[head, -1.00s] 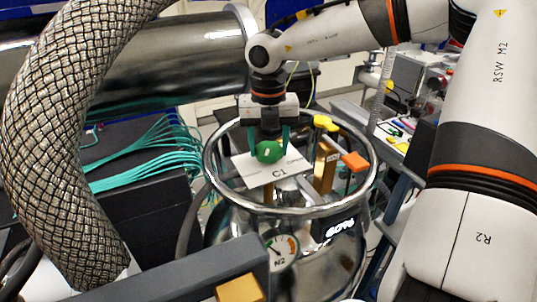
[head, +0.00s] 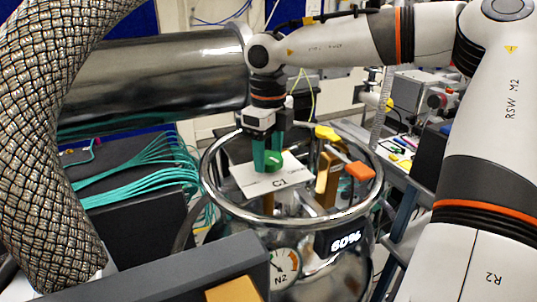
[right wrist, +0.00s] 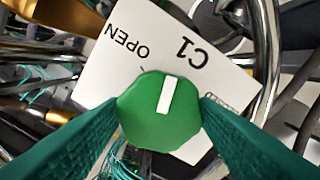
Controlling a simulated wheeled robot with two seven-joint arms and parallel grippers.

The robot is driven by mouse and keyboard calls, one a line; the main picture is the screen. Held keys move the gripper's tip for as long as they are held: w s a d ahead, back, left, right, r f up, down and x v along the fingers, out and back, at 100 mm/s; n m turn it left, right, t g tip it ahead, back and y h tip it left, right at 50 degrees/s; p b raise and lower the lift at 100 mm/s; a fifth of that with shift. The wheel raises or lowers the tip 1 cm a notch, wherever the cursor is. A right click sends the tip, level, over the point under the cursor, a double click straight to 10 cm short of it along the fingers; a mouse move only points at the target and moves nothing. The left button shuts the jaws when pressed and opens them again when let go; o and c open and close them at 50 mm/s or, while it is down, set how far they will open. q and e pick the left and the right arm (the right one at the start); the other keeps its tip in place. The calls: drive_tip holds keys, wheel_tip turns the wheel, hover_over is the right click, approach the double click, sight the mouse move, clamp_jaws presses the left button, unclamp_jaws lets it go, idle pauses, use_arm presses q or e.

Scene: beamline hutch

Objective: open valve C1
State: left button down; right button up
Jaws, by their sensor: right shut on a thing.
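Valve C1 has a green knob (head: 274,160) above a white plate (head: 262,184) marked C1, on top of a shiny dewar. My right gripper (head: 267,163) comes down from above and is shut on the knob with its teal fingers. In the right wrist view the knob (right wrist: 150,125) sits between the two fingers (right wrist: 160,118). Its white pointer mark points up toward the C1 lettering, between the word OPEN on the left and a word at the right that the finger partly covers. My left gripper is out of view.
A steel ring (head: 362,203) surrounds the dewar top. Yellow (head: 327,133) and orange (head: 360,171) handles stand right of the knob. The dewar carries an N2 gauge (head: 284,268) and a display reading 60% (head: 346,239). A thick braided hose (head: 35,150) fills the left side.

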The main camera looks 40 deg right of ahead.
sight(268, 157)
drive_tip(key=n, duration=0.4)
drive_tip(key=shift+r+n, duration=0.1)
drive_tip(key=shift+n, duration=1.8)
drive_tip(key=o, duration=1)
wheel_tip(268, 157, up, 12)
drive_tip(key=shift+b, duration=0.55)
